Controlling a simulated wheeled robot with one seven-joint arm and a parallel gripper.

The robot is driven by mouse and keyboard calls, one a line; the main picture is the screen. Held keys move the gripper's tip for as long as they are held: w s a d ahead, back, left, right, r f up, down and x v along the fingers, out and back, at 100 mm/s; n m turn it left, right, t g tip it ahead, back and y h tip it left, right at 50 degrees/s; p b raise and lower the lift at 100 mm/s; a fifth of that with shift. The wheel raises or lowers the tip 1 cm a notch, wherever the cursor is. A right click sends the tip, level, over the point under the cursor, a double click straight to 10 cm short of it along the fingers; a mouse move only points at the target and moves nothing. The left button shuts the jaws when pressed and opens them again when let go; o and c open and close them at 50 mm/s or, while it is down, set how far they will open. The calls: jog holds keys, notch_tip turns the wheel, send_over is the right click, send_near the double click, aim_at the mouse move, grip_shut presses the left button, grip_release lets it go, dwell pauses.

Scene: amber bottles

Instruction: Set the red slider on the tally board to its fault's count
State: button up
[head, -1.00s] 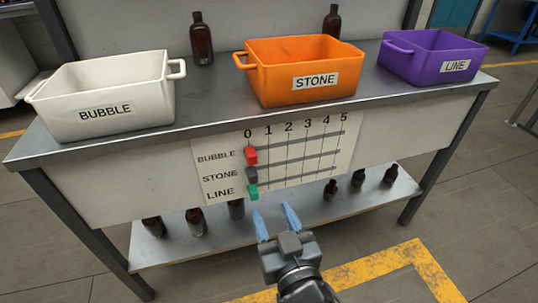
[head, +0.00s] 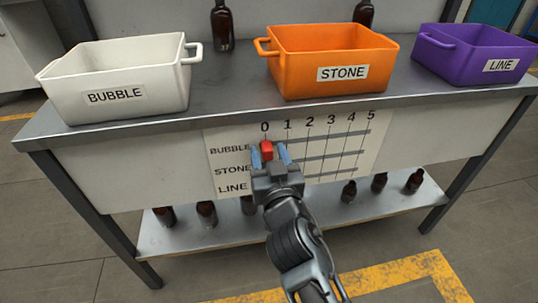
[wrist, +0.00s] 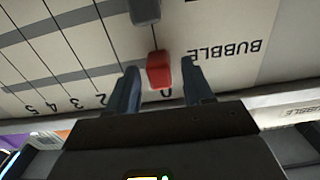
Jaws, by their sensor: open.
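The tally board (head: 350,152) hangs on the bench front, with rows BUBBLE, STONE and LINE and columns 0 to 5. The red slider (head: 266,150) sits in the BUBBLE row at 0. In the wrist view, the red slider (wrist: 159,70) lies between my open fingers, with a gap on each side. My gripper (head: 268,157) is at the board and hides the other sliders in the head view. A dark grey slider (wrist: 145,11) shows at the top of the wrist view, in the row beyond the red one. The green slider is hidden.
A white BUBBLE bin (head: 118,82), an orange STONE bin (head: 325,62) and a purple LINE bin (head: 473,55) stand on the bench top. Brown bottles stand behind them and on the lower shelf (head: 320,210). The BUBBLE track right of the slider is clear.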

grip_shut()
dwell(0.5)
